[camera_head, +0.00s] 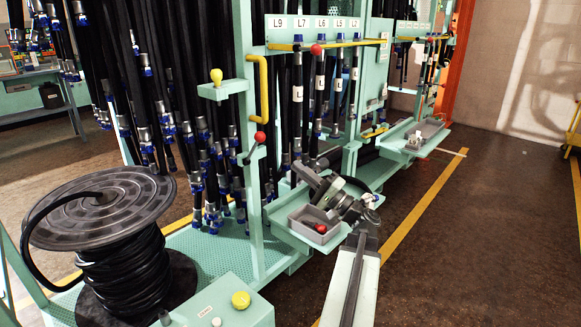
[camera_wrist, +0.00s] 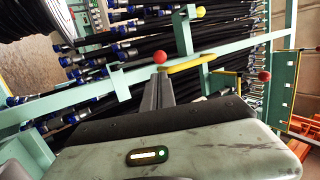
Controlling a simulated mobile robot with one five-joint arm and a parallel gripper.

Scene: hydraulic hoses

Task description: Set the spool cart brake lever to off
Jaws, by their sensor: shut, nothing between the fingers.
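A lever with a red ball knob (camera_head: 260,137) and a short dark rod sits on the green upright post, tilted up and to the right. I cannot read any on or off mark beside it. A red ball (camera_wrist: 160,57), seemingly the same knob, shows in the wrist view just beyond my fingertips. The spool (camera_head: 100,208) of black hose stands at the left. My gripper (camera_head: 303,172) is shut and empty, right of and below the lever, over the grey bin. In the wrist view my gripper (camera_wrist: 158,82) appears as dark fingers pointing at the knob; whether they touch is unclear.
A yellow handle (camera_head: 264,88) and a yellow knob (camera_head: 216,75) are above the lever. Another red ball (camera_head: 316,49) ends a yellow bar. A grey bin (camera_head: 298,222) is below my gripper. Black hoses hang behind. The floor at right is clear.

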